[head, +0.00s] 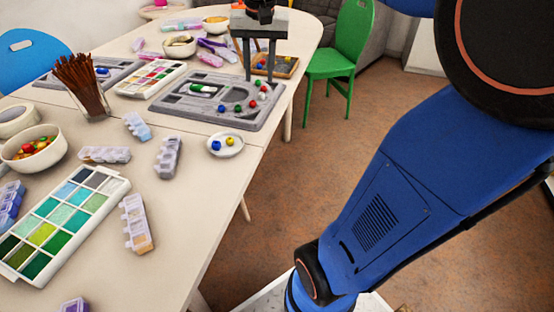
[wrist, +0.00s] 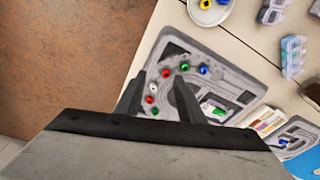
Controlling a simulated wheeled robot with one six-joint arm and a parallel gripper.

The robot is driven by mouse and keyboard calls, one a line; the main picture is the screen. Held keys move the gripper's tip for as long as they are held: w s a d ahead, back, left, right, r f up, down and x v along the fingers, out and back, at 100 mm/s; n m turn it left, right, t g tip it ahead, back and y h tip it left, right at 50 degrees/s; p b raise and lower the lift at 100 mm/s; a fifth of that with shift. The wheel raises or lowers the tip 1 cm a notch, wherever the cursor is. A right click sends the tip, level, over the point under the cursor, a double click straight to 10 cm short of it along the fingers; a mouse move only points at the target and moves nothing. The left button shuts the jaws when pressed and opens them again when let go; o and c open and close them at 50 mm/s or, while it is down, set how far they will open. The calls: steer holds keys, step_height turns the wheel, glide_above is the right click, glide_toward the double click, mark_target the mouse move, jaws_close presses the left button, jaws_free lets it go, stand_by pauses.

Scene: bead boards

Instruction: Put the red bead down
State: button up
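The grey bead board (head: 190,112) lies on the table and also shows in the wrist view (wrist: 232,78). Two red beads sit on its curved track: one (head: 252,104) between a green bead (head: 237,108) and a white bead (wrist: 152,87), the other (head: 263,89) near the far end by another green bead (head: 258,82). A blue bead (head: 222,108) is at the near end. My gripper (head: 259,79) is over the far right part of the board, fingers pointing down and apart. In the wrist view (wrist: 160,80) no bead shows held between the fingers.
A small white dish (head: 236,150) with a blue and a yellow bead stands in front of the board. Paint palettes, a brush cup (head: 95,108), bowls and bead boxes fill the left of the table. A green chair (head: 340,60) stands beyond the right edge.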

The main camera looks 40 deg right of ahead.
steer(key=s+a+f+n+t, duration=0.1)
steer(key=s+a+f+n, duration=0.2)
steer(key=s+f, duration=0.3)
steer(key=s+a+f+n+t, duration=0.2)
steer(key=s+a+f, duration=0.3)
steer(key=s, duration=0.8)
step_height(320, 180, down, 2)
steer(key=shift+s+f+n, duration=0.15)
steer(key=shift+f+n, duration=0.1)
steer(key=shift+n, duration=0.65)
